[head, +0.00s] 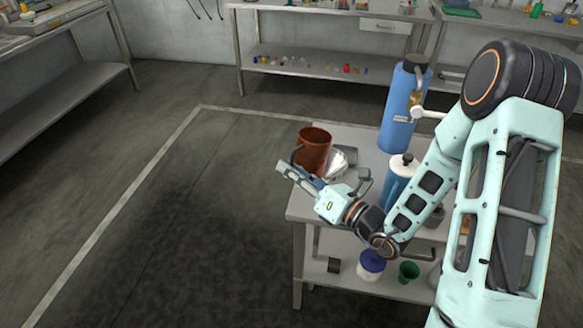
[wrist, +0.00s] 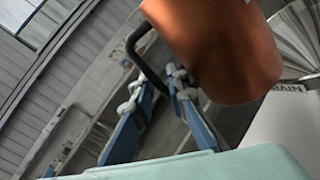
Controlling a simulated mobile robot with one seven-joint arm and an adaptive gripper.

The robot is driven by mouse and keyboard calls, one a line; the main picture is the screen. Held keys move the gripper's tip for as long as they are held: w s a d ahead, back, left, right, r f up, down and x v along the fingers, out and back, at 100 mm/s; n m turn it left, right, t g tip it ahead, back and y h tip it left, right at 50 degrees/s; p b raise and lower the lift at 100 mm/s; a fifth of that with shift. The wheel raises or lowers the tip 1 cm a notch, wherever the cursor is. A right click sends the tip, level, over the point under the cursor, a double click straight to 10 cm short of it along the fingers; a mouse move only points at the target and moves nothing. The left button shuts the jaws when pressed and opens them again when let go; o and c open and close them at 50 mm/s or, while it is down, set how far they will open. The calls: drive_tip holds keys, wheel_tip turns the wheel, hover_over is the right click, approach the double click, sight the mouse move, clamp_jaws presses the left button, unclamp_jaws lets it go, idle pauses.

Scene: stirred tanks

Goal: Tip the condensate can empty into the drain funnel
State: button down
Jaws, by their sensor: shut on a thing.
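The condensate can (head: 313,147) is a copper-brown can with a dark handle. In the head view it looks close to upright, its open rim facing up; its contents cannot be made out. My gripper (head: 312,179) is at its near side. In the wrist view, the can (wrist: 222,45) fills the upper right, and my gripper's blue fingers (wrist: 157,82) are shut on the handle (wrist: 135,48). The shiny metal drain funnel (head: 342,160) is just right of the can, partly hidden behind it and my gripper. The funnel's ribbed side (wrist: 298,35) shows in the wrist view beside the can.
The grey table (head: 302,208) carries a tall blue cylinder (head: 398,110) and a smaller blue-and-white container (head: 400,172), close to my arm. Its lower shelf holds a white tub with a blue lid (head: 371,265) and a green cup (head: 408,271). The floor left of the table is clear.

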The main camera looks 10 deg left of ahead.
sight(300, 145)
drive_tip(key=shift+r+m+p, duration=0.65)
drive_tip(key=shift+m+p, duration=0.55)
drive_tip(key=shift+p, duration=0.35)
drive_tip(key=shift+r+m+p, duration=0.4)
drive_tip(key=shift+r+p, duration=0.05)
drive_tip(key=shift+p, duration=0.1)
drive_tip(key=shift+w+d+r+m+p, duration=0.2)
drive_tip(key=shift+w+r+m+p, duration=0.25)
drive_tip(key=shift+r+m+p, duration=0.4)
drive_tip(key=shift+w+d+r+m+p, duration=0.15)
drive_tip(key=shift+w+r+m+p, duration=0.35)
drive_tip(key=shift+p, duration=0.5)
drive_tip(key=shift+w+d+r+m+p, duration=0.5)
drive_tip(key=shift+r+m+p, duration=0.1)
drive_tip(key=shift+m+p, duration=0.2)
drive_tip(key=shift+w+d+r+m+p, duration=0.35)
drive_tip(key=shift+w+r+m+p, duration=0.35)
drive_tip(key=shift+p, duration=0.45)
drive_tip(key=shift+w+d+r+m+p, duration=0.45)
drive_tip(key=shift+m+p, duration=0.4)
drive_tip(key=shift+p, duration=0.3)
drive_tip(key=shift+w+d+r+m, duration=0.45)
drive_tip(key=shift+w+m, duration=0.3)
drive_tip(key=shift+m, duration=0.1)
drive_tip(key=shift+w+d+r+m, duration=0.4)
drive_tip(key=shift+w+d+m, duration=0.05)
drive_tip(key=shift+w+m, duration=0.35)
drive_tip(key=shift+w+d+r+m, duration=0.45)
drive_tip(key=shift+w+m, duration=0.3)
drive_tip(key=shift+m, duration=0.1)
